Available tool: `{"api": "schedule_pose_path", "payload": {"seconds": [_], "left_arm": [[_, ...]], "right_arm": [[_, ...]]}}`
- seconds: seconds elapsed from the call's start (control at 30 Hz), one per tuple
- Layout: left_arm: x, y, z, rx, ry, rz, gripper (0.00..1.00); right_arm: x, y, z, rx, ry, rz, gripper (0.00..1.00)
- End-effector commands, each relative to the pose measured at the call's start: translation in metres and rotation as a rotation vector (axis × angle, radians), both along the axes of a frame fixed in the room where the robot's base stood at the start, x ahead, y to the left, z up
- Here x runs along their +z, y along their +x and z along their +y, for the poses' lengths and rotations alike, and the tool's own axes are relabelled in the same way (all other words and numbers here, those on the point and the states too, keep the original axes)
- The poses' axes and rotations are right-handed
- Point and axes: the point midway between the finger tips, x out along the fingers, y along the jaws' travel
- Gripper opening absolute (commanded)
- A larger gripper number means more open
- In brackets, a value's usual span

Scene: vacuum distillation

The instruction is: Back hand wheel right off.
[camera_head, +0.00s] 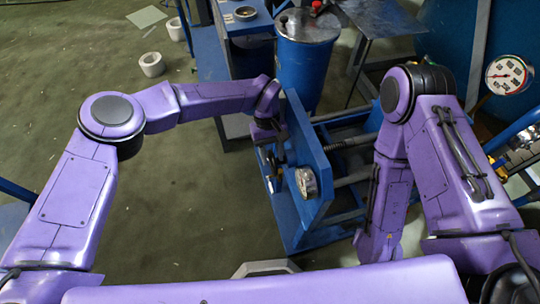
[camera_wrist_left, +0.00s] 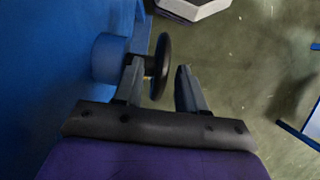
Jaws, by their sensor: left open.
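The hand wheel (camera_wrist_left: 163,66) is a dark disc seen nearly edge-on in the left wrist view. My left gripper (camera_wrist_left: 159,78) is open, with one finger on each side of the wheel's rim. The left finger overlaps the stem between boss and wheel; whether it touches is unclear. In the head view my left gripper (camera_head: 271,150) is at the left face of the upright blue plate (camera_head: 311,150). My right gripper is not visible.
A blue drum (camera_head: 303,70) stands behind the plate. Another gauge (camera_head: 508,75) is at the far right. The floor (camera_head: 190,205) left of the plate is clear.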

Motion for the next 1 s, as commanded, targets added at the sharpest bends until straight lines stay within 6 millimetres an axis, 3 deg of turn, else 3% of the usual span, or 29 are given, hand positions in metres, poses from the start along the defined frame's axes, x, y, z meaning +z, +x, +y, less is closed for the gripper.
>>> {"api": "schedule_pose_path", "payload": {"seconds": [0.3, 0.5, 0.83, 0.93, 1.0], "left_arm": [[0.065, 0.026, 0.005, 0.002, -0.001, -0.005, 0.4], [0.088, 0.033, 0.007, 0.001, -0.001, -0.002, 0.4], [0.088, 0.033, 0.008, 0.003, 0.011, -0.004, 0.4], [0.07, 0.03, 0.018, 0.02, 0.091, -0.035, 0.4], [0.048, 0.026, 0.033, 0.041, 0.199, -0.083, 0.4]], "right_arm": [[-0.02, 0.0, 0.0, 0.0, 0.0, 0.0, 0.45], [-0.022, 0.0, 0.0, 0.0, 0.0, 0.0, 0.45], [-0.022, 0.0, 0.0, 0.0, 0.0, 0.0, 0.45], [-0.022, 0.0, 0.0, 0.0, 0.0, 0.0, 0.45], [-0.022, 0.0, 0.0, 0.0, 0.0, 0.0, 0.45]]}}
